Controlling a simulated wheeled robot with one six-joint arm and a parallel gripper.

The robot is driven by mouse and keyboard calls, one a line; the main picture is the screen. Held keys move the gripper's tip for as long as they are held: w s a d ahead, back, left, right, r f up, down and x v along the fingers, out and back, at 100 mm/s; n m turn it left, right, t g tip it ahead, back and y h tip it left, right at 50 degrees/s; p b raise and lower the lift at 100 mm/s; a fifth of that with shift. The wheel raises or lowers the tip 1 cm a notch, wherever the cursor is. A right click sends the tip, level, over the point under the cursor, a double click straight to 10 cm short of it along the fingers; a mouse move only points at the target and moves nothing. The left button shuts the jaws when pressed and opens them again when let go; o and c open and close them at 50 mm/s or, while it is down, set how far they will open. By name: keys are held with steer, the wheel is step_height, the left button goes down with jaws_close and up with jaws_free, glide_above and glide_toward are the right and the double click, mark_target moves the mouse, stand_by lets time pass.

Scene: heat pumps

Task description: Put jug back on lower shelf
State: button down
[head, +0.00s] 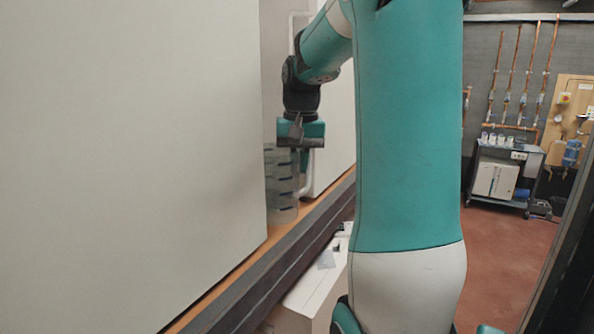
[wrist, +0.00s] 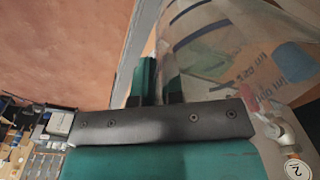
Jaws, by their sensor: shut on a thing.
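The jug (head: 281,182) is clear plastic with dark bands. In the head view it is upright, low beside the white panel, above a wooden ledge (head: 292,236). I cannot tell whether its base touches the ledge. My gripper (head: 300,150) is at the jug's upper right side, shut on it. In the wrist view the jug (wrist: 212,45) fills the upper right, with black stripes and printed marks. My gripper (wrist: 155,88) has its teal fingers at the jug's left edge. The exact grip is partly hidden by the gripper body.
A large white panel (head: 120,150) fills the left, close to the jug. Another white panel (head: 335,120) stands behind my arm. A white box (head: 312,290) is below the ledge. A dark trolley (head: 505,170) stands at the far right, with open red floor (head: 510,250) before it.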

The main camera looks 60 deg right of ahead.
mark_target(297, 176)
steer(key=shift+f, duration=0.75)
steer(key=shift+w+f+p, duration=0.15)
steer(key=shift+f+p, duration=0.1)
steer(key=shift+p, duration=0.4)
steer(key=shift+f, duration=0.35)
steer(key=shift+f, duration=0.2)
steer(key=c, duration=1.2)
jaws_free()
steer(key=shift+c, duration=0.2)
steer(key=shift+r, duration=0.1)
